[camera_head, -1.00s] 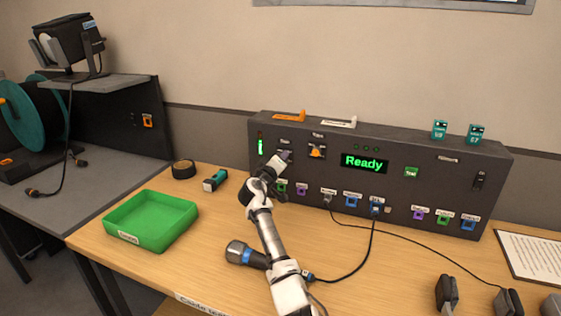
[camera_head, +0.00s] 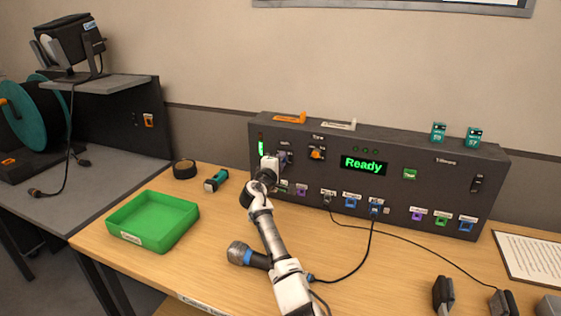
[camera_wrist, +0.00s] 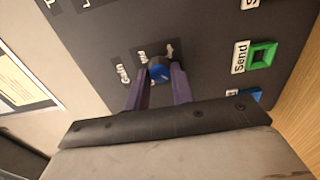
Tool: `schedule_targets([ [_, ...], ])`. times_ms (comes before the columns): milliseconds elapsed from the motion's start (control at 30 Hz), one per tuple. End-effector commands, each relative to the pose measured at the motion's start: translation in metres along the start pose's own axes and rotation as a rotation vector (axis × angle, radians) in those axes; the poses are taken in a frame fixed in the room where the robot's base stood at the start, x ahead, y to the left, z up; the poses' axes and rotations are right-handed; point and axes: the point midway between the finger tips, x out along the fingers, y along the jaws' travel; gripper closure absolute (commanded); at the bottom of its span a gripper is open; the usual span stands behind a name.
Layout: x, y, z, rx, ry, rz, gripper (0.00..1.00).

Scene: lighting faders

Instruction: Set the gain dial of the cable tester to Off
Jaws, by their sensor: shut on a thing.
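The cable tester (camera_head: 400,195) is a dark grey panel box at the back of the bench, with a lit green Ready display (camera_head: 364,164). Its gain dial (camera_wrist: 158,68) shows in the wrist view as a small round blue knob beside the Gain label (camera_wrist: 122,73). My gripper (camera_wrist: 160,80) is shut on this dial, one purple finger on each side. In the head view my gripper (camera_head: 281,160) covers the dial at the panel's upper left. The fingers hide part of the dial and I cannot read its setting.
An orange tone dial (camera_head: 317,154) sits just right of my gripper. A green Send socket (camera_wrist: 262,55) is close by in the wrist view. A green tray (camera_head: 150,220) and a black tape roll (camera_head: 184,170) lie to the left. A black cable (camera_head: 365,255) crosses the bench at right.

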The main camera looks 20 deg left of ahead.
Motion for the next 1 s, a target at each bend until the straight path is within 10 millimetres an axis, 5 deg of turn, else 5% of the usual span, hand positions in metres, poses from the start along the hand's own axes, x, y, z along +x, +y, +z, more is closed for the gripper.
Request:
schedule_targets([
  [467,-0.0002,-0.0004,-0.0005,-0.016,0.001,0.000,0.99],
  [500,-0.0002,-0.0004,-0.0005,-0.016,0.001,0.000,0.74],
  [633,-0.0002,-0.0003,-0.0005,-0.015,0.001,0.000,0.57],
  [1000,-0.0024,-0.0006,-0.0005,-0.013,0.001,0.000,0.54],
])
